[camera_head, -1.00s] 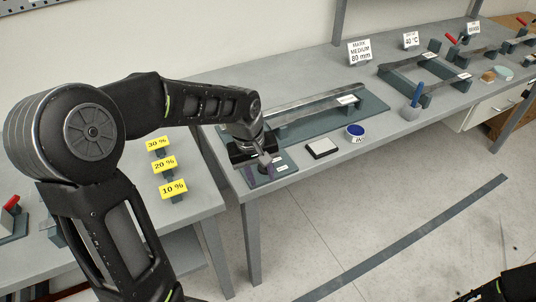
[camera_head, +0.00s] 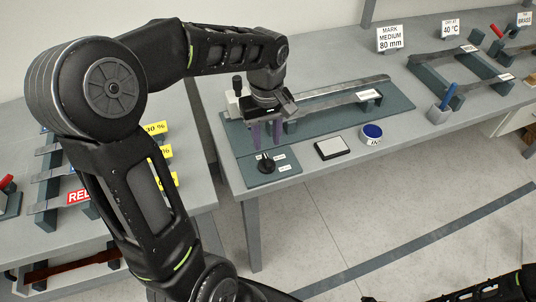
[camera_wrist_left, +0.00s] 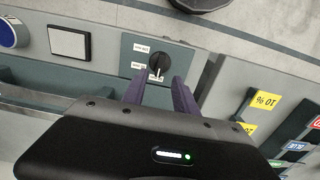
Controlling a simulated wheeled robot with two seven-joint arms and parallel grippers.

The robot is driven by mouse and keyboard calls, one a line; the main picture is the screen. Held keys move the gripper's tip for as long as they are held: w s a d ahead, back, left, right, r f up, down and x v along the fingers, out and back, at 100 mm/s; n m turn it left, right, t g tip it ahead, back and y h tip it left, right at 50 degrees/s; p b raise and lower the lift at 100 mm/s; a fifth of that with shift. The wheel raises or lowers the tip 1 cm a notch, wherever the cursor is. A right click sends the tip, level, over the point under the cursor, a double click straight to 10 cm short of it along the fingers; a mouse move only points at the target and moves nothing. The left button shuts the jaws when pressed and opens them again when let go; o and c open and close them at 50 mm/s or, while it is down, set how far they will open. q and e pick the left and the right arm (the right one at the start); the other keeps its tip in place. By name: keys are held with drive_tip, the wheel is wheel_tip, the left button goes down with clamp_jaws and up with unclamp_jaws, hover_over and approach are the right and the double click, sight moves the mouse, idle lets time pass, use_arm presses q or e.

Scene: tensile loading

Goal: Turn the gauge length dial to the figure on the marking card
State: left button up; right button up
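The gauge length dial is a black knob (camera_head: 266,162) on a dark plate at the front left corner of the bench. In the left wrist view the knob (camera_wrist_left: 158,61) has a pale pointer line, aimed roughly toward the gripper side. Small white labels (camera_wrist_left: 141,48) around it are too small to read. My left gripper (camera_head: 266,146) is open and empty, its two purple fingers pointing down just behind the knob and apart from it. The marking card (camera_head: 390,38) reads MARK MEDIUM 80 mm and stands at the back of the bench. My right gripper is out of view.
A black and white pad (camera_head: 331,148) and a blue ink pot (camera_head: 371,133) lie right of the dial plate. A long fixture with a metal strip (camera_head: 330,95) lies behind. Yellow percent cards (camera_head: 155,128) stand on the left table, partly behind my arm.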

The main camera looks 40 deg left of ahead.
sight(267, 159)
use_arm(q)
wheel_tip(267, 159, down, 8)
drive_tip(key=shift+r+p, duration=0.15)
drive_tip(key=shift+p, duration=0.35)
clamp_jaws()
idle(0.5)
